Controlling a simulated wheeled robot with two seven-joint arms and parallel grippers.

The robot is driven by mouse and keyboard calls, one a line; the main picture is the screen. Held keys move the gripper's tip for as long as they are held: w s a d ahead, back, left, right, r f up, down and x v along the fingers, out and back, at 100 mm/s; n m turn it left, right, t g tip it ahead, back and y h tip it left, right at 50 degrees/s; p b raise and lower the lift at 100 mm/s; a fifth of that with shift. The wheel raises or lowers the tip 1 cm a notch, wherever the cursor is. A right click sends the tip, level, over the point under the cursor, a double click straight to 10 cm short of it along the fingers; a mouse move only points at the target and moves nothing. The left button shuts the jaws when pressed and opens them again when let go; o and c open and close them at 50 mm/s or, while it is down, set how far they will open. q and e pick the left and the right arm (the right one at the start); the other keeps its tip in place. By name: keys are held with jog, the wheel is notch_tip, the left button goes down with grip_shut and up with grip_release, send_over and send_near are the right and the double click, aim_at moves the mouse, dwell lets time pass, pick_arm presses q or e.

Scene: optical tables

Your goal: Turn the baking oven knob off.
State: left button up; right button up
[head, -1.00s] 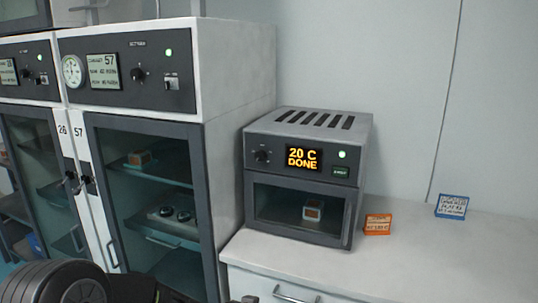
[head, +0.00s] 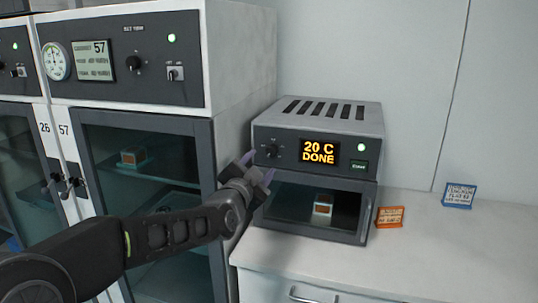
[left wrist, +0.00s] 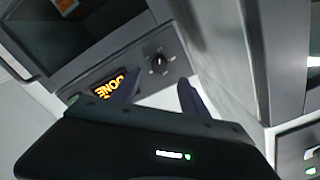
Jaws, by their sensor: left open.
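The baking oven (head: 318,170) is a small grey box with slots in its top, standing on the white counter. Its display reads "20 C DONE" and a green light shines beside it. The black knob (head: 270,151) is at the left of its panel; it also shows in the left wrist view (left wrist: 158,62). My left gripper (head: 257,167) is open, its purple fingers in front of the panel's left end, close to the knob. In the left wrist view the knob lies beyond the fingertips, with nothing between the fingers. My right gripper is out of view.
A tall cabinet (head: 236,60) with glass doors and its own knob panel stands close at the oven's left. A small box (head: 322,205) shows behind the oven's glass.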

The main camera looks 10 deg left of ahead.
aim_at(271, 152)
pick_arm(q)
jog(key=w, duration=0.2)
jog(key=w+p, duration=0.1)
jog(key=w, duration=0.2)
jog(key=w+p, duration=0.1)
jog(key=w, duration=0.1)
jog(key=shift+w+d, duration=0.35)
jog(key=shift+w, duration=0.05)
jog(key=shift+c, duration=0.5)
grip_shut()
